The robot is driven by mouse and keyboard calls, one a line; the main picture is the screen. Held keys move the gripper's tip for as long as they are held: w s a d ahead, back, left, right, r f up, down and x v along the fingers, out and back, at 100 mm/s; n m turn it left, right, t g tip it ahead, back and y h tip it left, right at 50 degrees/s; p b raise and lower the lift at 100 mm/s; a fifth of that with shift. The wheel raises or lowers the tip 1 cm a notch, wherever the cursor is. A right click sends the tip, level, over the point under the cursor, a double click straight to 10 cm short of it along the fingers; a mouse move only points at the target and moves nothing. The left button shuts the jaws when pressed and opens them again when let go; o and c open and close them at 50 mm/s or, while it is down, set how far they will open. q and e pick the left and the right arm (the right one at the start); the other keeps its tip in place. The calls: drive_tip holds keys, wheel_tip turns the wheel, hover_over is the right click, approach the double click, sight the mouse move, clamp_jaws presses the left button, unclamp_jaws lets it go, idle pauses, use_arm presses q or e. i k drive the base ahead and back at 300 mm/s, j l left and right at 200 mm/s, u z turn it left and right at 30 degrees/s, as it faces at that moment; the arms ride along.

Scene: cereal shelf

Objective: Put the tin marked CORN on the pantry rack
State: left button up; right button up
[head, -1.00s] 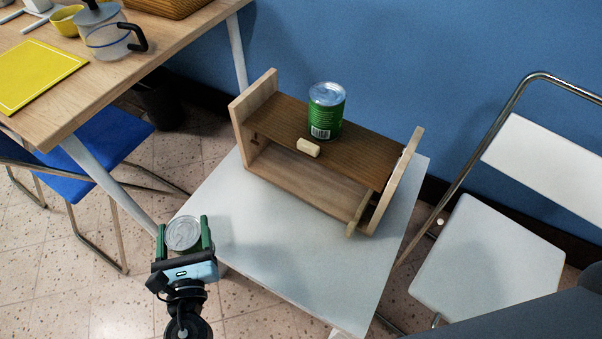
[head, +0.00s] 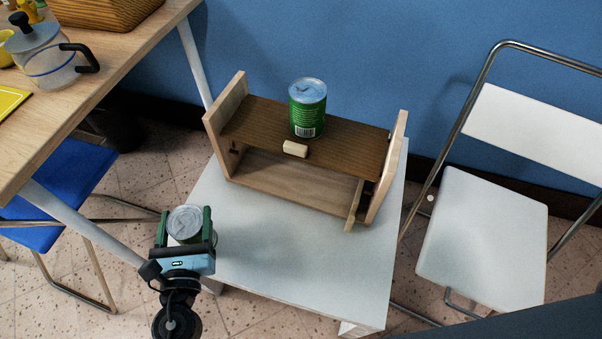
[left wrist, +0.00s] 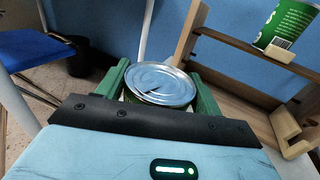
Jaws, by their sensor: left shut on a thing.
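My left gripper (head: 187,232) is shut on a tin (head: 185,221) at the left edge of the white table. The tin is upright between the green fingers. Its silver lid also shows in the left wrist view (left wrist: 158,84). The gripper hides most of its side, and I cannot read its marking. The wooden pantry rack (head: 255,176) stands on the table, beyond and to the right of the gripper. Its dark upper shelf holds a green tin (head: 308,112), which also shows in the left wrist view (left wrist: 287,24). My right gripper is not in view.
A small pale wooden block (head: 295,149) lies at the front edge of the rack's shelf. The white table (head: 300,250) is clear in front of the rack. A wooden table with a glass pot (head: 50,60) is at the left. A white folding chair (head: 482,235) stands at the right.

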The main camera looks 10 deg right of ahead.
sight(270, 172)
drive_tip(key=j+z, duration=0.9)
drive_tip(key=k+j+z, duration=0.15)
drive_tip(key=j+z, duration=0.25)
drive_tip(key=j, duration=0.15)
